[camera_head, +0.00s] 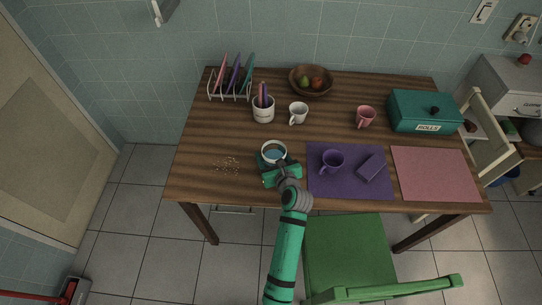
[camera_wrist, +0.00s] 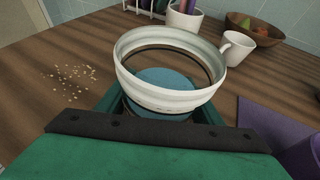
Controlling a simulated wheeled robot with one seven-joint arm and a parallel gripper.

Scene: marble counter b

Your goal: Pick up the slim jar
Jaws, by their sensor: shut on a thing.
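The slim jar (camera_head: 274,149) looks like a round vessel with a pale whitish rim and a blue inside, near the front edge of the table, left of the purple mat. It also shows large in the wrist view (camera_wrist: 170,97), its open top toward the camera. My green gripper (camera_head: 273,166) is shut on it from the front side, with dark green fingers (camera_wrist: 160,108) either side below the rim. The jar's lower part is hidden by the gripper. I cannot tell whether its base touches the table.
Crumbs (camera_head: 228,166) lie left of the jar. A purple mat (camera_head: 350,187) with a purple mug (camera_head: 333,160) is close on the right. Behind stand a white pen holder (camera_head: 263,112) and a white mug (camera_head: 298,112). A green chair (camera_head: 345,250) stands in front.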

